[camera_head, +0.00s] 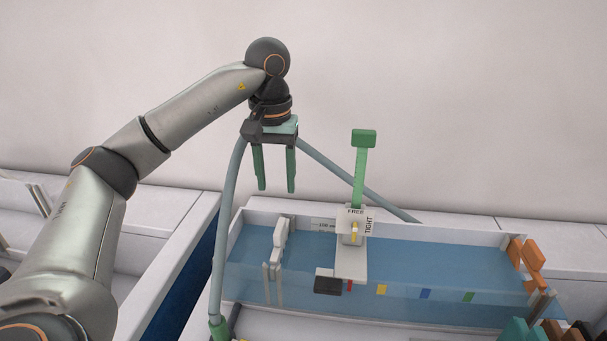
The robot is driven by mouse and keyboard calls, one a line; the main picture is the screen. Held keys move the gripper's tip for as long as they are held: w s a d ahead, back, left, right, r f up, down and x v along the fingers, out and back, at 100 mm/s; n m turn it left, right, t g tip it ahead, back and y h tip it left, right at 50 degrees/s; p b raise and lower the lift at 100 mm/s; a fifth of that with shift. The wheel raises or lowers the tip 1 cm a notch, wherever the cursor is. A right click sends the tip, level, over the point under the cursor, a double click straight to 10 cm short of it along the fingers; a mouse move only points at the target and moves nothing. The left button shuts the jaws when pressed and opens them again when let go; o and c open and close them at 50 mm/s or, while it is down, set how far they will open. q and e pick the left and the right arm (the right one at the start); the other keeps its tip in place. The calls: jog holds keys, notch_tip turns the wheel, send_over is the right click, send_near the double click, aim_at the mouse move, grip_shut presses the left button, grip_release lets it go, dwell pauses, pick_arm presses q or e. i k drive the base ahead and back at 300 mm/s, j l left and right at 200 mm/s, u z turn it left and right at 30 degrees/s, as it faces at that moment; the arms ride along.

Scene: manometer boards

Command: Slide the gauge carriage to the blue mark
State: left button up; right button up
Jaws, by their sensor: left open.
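The gauge carriage (350,262) is a white block straddling the blue water tank (395,262). A green upright post with a wider cap (364,139) rises behind its label plate, which reads FREE and TIGHT. A small yellow-marked knob (354,232) sits below the word FREE; its yellow part looks about upright. The carriage's lower front, with a dark block (328,286), is just left of the red mark (349,286). The blue mark (425,294) lies farther right, past the yellow mark (381,289). My left gripper (277,191) is open, empty, pointing down, up and left of the carriage.
A green mark (468,297) is right of the blue one. White upright plates (279,245) stand at the tank's left, orange pieces (531,255) at its right end. A grey hose (222,235) runs down at the left, another section behind the carriage. Teal pieces (515,331) are lower right.

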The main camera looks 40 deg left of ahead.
aim_at(350, 264)
jog(key=k, duration=1)
